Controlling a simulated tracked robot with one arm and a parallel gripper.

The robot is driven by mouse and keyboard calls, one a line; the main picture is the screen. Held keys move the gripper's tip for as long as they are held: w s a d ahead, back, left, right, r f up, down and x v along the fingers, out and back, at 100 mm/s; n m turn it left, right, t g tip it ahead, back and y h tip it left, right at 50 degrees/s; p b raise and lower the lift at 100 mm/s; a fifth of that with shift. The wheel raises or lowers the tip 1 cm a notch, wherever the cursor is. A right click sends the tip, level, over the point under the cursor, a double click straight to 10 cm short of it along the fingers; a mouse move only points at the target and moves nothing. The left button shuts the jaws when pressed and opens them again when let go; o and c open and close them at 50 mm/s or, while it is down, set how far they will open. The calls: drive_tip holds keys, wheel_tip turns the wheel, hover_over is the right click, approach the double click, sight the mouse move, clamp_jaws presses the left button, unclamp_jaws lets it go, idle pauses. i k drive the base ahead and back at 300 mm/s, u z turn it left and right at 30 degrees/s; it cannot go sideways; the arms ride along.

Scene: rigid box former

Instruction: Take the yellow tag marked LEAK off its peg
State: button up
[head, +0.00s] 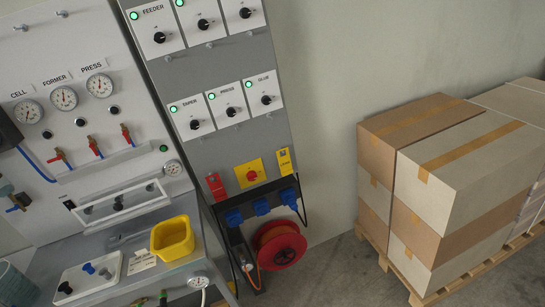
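A yellow tag (284,161) hangs on the right edge of the grey switch panel (240,140), to the right of a yellow plate with a red knob (250,174). Small dark lettering shows on the tag, too small to read surely. Its peg is not clearly visible; a small blue mark shows near the tag's top. A red tag (216,187) hangs to the left of the yellow plate. My gripper is not in this view.
Blue sockets (262,207) and a red cable reel (280,246) sit below the tags. A workbench with a yellow bin (172,238) stands at lower left. Stacked cartons (425,180) on a pallet are at right. Some floor between reel and pallet is clear.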

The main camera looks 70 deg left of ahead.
sight(286, 169)
drive_tip(key=u, duration=0.5)
drive_tip(key=i, duration=1.05)
drive_tip(key=u, duration=1.25)
drive_tip(key=i, duration=0.65)
drive_tip(key=u, duration=0.45)
